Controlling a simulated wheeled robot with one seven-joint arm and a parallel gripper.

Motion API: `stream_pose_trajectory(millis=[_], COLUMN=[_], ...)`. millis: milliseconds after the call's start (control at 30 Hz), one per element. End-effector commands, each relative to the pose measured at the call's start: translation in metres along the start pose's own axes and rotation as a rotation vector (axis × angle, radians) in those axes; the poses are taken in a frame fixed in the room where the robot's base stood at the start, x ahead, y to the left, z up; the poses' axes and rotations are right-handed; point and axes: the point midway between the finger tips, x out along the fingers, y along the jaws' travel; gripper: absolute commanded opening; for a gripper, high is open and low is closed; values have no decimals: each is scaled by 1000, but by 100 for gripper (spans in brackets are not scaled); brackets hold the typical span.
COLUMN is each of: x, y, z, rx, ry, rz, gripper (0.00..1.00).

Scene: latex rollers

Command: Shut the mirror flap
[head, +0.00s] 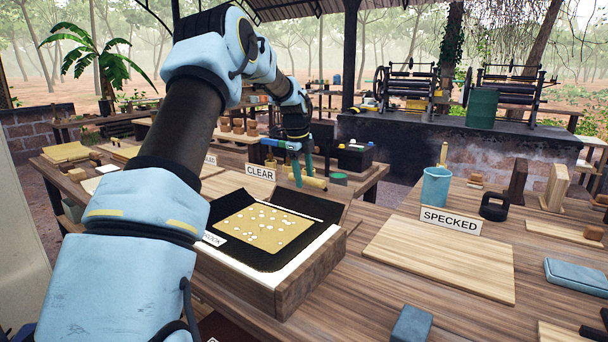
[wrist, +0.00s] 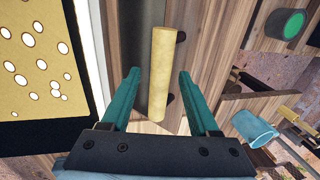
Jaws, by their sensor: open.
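The mirror flap (head: 328,204) looks like the dark panel standing open and tilted outward along the far side of a wooden-framed box. A pale yellow round bar (wrist: 162,75), seemingly the flap's handle, stands off on dark posts; it also shows in the head view (head: 314,183). My gripper (head: 302,184) is at this bar beyond the box, fingers pointing down. In the wrist view my gripper (wrist: 160,72) has its teal fingers apart, one on each side of the bar, with gaps visible. Whether the fingertips reach past the bar's depth is unclear.
The box (head: 309,277) holds a black mat and a yellow sheet (head: 262,228) with white holes. A CLEAR sign (head: 260,173) stands behind it. A SPECKED sign (head: 450,220), wooden board (head: 440,260) and blue cup (head: 436,187) are to the right. My arm hides the box's left part.

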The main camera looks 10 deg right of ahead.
Motion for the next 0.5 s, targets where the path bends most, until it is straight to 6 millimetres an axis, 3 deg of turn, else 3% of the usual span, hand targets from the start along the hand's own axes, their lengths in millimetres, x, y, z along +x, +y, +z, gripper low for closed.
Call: stream_pose_trajectory(millis=[133,500], x=[0,0], y=[0,0], z=[0,0], rx=[0,0], ry=[0,0], rz=[0,1], gripper=[59,17])
